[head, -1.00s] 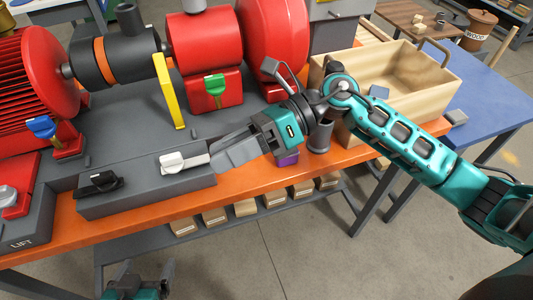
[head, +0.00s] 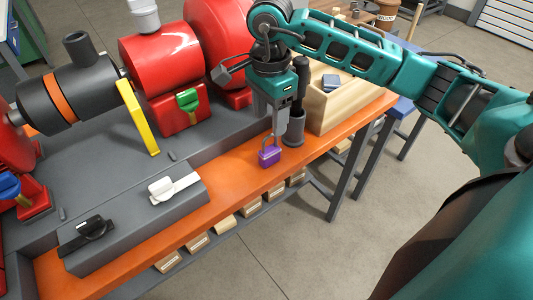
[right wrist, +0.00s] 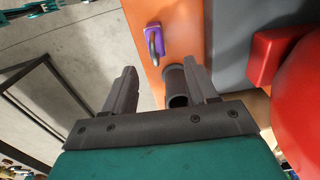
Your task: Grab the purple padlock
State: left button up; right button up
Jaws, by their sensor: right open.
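The purple padlock (head: 269,157) stands on the orange bench top near its front edge, with its grey shackle upward. My right gripper (head: 278,128) points down just above and behind it in the head view, and partly overlaps the shackle there. In the right wrist view the padlock (right wrist: 154,44) lies beyond the open fingertips (right wrist: 160,72), with nothing between the fingers holding it. My left gripper is out of view.
A dark grey cylinder (head: 295,128) stands close to the right of the padlock. A wooden tote (head: 350,105) is further right. A grey switch block (head: 130,225) with black and white handles and red pump parts (head: 160,58) lie left. The orange strip in front is clear.

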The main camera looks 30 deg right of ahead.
aim_at(270, 149)
notch_tip(270, 149, down, 5)
jog(key=shift+r, duration=0.1)
jog(key=f, duration=0.4)
jog(key=shift+s+a+f+p, duration=0.1)
jog(key=shift+s+a+p, duration=0.2)
jog(key=shift+s, duration=0.1)
jog(key=shift+d+f, duration=0.1)
jog(key=shift+f, duration=0.4)
grip_shut()
